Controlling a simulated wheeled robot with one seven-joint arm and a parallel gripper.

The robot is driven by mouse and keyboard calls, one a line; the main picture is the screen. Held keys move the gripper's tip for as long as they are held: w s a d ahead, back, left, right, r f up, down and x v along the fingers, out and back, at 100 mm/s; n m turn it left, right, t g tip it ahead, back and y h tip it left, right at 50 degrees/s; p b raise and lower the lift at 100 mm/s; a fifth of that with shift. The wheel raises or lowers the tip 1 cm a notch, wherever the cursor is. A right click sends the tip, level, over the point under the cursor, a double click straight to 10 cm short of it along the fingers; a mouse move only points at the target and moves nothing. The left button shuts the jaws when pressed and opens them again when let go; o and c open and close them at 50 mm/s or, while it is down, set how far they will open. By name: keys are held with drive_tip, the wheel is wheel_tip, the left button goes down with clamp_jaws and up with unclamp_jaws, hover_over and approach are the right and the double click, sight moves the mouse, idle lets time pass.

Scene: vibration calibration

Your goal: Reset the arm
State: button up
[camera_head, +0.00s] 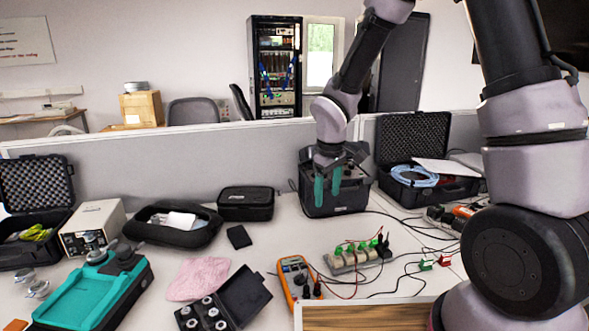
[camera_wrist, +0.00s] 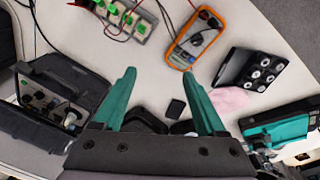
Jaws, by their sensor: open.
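My arm comes in from the upper right of the head view and bends down over the back of the table. My gripper (camera_head: 328,187) hangs there with its teal fingers pointing down, in front of a black case-like box (camera_head: 350,197). In the wrist view my gripper (camera_wrist: 167,95) shows two teal fingers set well apart, with nothing held between them. Whether the fingers touch the black box cannot be told.
An orange multimeter (camera_head: 297,280), a green-switched strip (camera_head: 357,256) with cables, and an open black box of round parts (camera_head: 225,302) lie in front. A teal device (camera_head: 98,290) stands left. An open case (camera_head: 425,160) is at right. A grey partition (camera_head: 200,160) runs behind.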

drive_tip(key=s+d+r+m+t, duration=0.1)
drive_tip(key=s+d+r+m, duration=0.1)
drive_tip(key=d+r+m, duration=0.5)
drive_tip(key=s+d+r+t, duration=0.1)
drive_tip(key=s+d+r, duration=0.25)
drive_tip(key=r, duration=0.75)
drive_tip(key=s+d+r+m+t+y, duration=0.2)
drive_tip(key=s+d+r+m, duration=0.3)
drive_tip(key=s+r, duration=0.4)
drive_tip(key=shift+s+m+t, duration=0.5)
drive_tip(key=shift+s+t, duration=0.2)
drive_tip(key=shift+s, duration=0.2)
